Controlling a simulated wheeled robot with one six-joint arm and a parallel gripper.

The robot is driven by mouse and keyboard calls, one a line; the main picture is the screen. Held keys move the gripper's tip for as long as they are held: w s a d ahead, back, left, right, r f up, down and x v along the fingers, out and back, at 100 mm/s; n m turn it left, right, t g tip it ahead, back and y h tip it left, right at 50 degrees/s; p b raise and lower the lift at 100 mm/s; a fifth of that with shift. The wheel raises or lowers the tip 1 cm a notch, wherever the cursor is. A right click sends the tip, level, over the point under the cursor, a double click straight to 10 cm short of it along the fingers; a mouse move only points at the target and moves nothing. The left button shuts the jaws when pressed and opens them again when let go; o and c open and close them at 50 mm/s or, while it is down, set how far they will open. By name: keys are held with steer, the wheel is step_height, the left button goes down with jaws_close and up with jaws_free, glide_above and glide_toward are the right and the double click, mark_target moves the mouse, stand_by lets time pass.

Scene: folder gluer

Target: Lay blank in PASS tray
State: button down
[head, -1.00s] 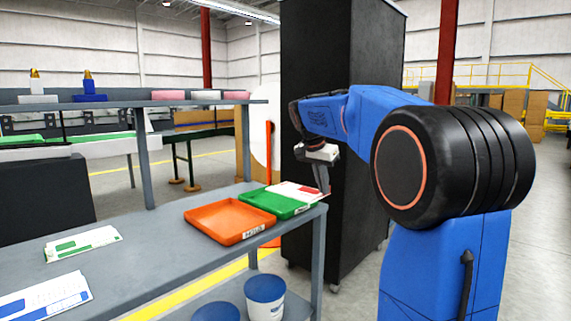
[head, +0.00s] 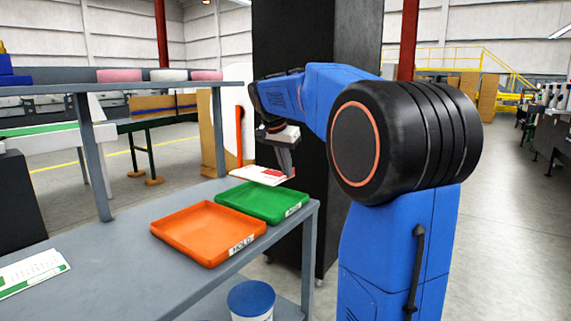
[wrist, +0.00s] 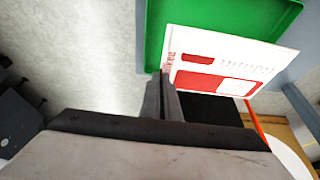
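My gripper (head: 290,172) is shut on one edge of a flat white-and-red blank (head: 260,175). In the wrist view the closed fingers (wrist: 164,98) meet the left edge of the blank (wrist: 215,78). The blank is held roughly flat. The green tray (head: 262,214) sits at the right end of the grey bench, with a label too small to read on its front. In the head view the blank shows just above the tray's far edge. In the wrist view it overlaps part of the green tray (wrist: 155,38) and extends past its edge.
An orange tray (head: 206,238) labelled HOLD sits beside the green one. Another white-and-green blank (head: 32,272) lies on the bench (head: 105,258) at the left. A tall black cabinet (head: 328,215) stands behind my arm. A blue-lidded bucket (head: 251,300) is below the bench.

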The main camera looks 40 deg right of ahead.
steer(key=shift+f, duration=4.75)
steer(key=c, duration=1.3)
jaws_free()
steer(key=shift+c, duration=0.2)
steer(key=shift+s+r, duration=0.1)
steer(key=shift+c, duration=0.2)
steer(key=shift+o, duration=0.4)
steer(key=shift+d+r, duration=0.1)
steer(key=shift+r, duration=3.85)
